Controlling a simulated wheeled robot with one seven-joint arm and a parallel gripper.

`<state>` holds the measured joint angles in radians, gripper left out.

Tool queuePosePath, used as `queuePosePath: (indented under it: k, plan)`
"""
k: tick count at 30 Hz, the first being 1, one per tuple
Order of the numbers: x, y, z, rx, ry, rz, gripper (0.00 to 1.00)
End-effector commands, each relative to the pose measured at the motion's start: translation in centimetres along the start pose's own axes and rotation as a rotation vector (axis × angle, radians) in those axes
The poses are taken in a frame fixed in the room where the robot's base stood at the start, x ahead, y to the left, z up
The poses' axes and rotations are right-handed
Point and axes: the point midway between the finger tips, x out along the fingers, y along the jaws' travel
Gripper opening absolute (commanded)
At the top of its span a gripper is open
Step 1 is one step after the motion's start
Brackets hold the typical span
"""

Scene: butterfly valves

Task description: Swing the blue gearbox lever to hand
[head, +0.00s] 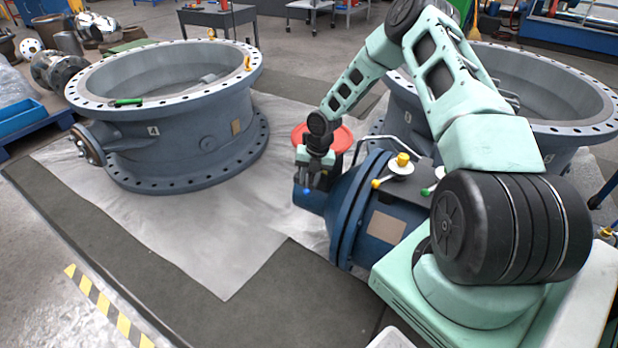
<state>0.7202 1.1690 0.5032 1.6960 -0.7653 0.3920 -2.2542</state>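The blue gearbox (372,220) lies on its side right of centre, with a flange around its body. A small bright blue knob (306,192) shows just below my gripper (313,182), at the gearbox's left end. It looks like the end of the blue lever; the rest of that lever is hidden or too small to tell. My gripper points down at the knob, touching it or very close. Its dark fingers are small and overlap the dark blue housing, so their opening and any grasp are unclear.
A yellow-capped fitting (402,160), a yellow-tipped lever (376,183) and a green-tipped lever (426,191) sit on the gearbox. A red disc (338,134) stands behind my gripper. Large grey valve bodies (185,150) flank the space. The sheet at centre left (215,235) is clear.

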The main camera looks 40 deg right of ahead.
Motion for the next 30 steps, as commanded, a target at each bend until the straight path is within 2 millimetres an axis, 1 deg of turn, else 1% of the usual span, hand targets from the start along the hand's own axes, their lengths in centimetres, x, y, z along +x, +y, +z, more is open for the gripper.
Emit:
queuePosePath:
  k: [8, 11, 13, 17, 27, 30]
  plan:
    - [0.0, 0.1, -0.1, 0.001, 0.001, 0.001, 0.32]
    - [-0.5, 0.1, 0.0, 0.002, 0.000, 0.001, 0.32]
    - [-1.3, 0.1, 0.0, 0.002, -0.001, 0.002, 0.32]
    - [-3.8, 0.1, 0.1, 0.002, -0.002, 0.001, 0.32]
    - [-11.8, 0.0, 0.1, 0.002, -0.002, 0.001, 0.32]
    - [-13.8, 0.0, 0.0, 0.003, -0.002, 0.001, 0.32]
